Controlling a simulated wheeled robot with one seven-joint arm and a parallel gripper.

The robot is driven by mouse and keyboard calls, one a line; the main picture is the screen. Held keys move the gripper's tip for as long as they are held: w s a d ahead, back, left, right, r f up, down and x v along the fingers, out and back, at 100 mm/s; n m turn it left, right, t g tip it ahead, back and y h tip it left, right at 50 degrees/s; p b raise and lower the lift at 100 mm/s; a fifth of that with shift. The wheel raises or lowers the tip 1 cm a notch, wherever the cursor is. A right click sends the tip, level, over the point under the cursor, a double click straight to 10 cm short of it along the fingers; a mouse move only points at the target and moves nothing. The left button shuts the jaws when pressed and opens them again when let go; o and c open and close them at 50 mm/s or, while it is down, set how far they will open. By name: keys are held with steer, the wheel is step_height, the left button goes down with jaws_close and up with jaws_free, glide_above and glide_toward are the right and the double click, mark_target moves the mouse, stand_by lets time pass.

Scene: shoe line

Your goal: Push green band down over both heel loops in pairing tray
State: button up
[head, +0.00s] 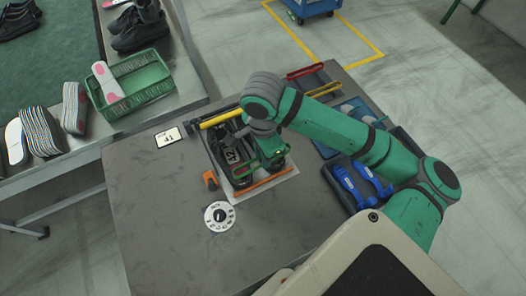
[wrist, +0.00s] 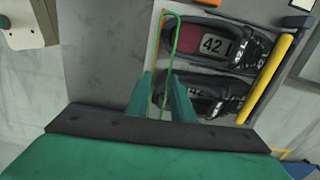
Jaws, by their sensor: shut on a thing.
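Two black shoes lie side by side in the pairing tray (head: 283,180); in the wrist view, the upper shoe (wrist: 252,45) and the lower shoe (wrist: 235,98) carry 42 labels. My gripper (head: 265,157) is over the tray, partly covering the shoes in the head view. Its fingers (wrist: 165,105) are shut on the green band (wrist: 175,35). The band is a long narrow loop stretching away from the fingers, beside the shoes' left ends in the wrist view. I cannot make out the heel loops or whether the band touches them.
A yellow bar (head: 221,118) borders the tray's far side. An orange clip (head: 210,180) and a round white dial (head: 219,216) are on the left. A 41 card (head: 168,138) lies farther left. Blue tools (head: 362,184) occupy a tray at right. The table's near left is clear.

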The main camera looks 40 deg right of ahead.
steer(key=shift+f, duration=1)
steer(key=shift+f, duration=0.3)
stand_by(0.4)
steer(key=o, duration=1.1)
steer(key=shift+r, duration=0.15)
steer(key=shift+r, duration=4.4)
